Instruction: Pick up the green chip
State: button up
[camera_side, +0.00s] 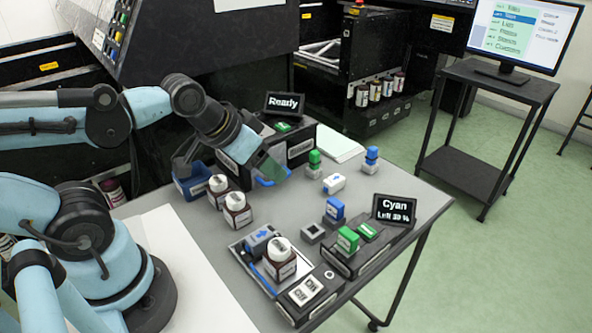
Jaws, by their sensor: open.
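Several green pieces are in view, and I cannot tell for certain which is the chip. A green block (347,239) sits on the black device at the front right, beside a flat green piece (368,231). A green-topped piece (314,158) stands upright on the grey table, right of my gripper. Another flat green piece (283,127) lies on the black box below the "Ready" sign. My gripper (274,175) is open above the table's back middle, with blue fingertips pointing down. It is left of the upright green piece and apart from it. Nothing shows clearly between the fingers.
Brown bottles with white caps (218,184) stand left of my gripper, another (279,250) on a front tray. Blue pieces (334,208) and a white-and-blue piece (334,183) lie mid-table. The "Cyan" sign (394,210) stands at the right edge. The table's middle has free room.

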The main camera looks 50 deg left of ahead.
jog(key=shift+o, duration=0.4)
jog(key=shift+d, duration=0.1)
jog(key=g, duration=0.7)
send_over(349, 233)
jog(key=f, duration=0.4)
jog(key=shift+s+f, duration=0.15)
jog(key=shift+s, duration=0.05)
jog(key=shift+w+f, duration=0.15)
jog(key=shift+f, duration=1.2)
jog(key=shift+w+f, duration=0.1)
jog(key=shift+f, duration=1.2)
jog(key=shift+c, duration=0.5)
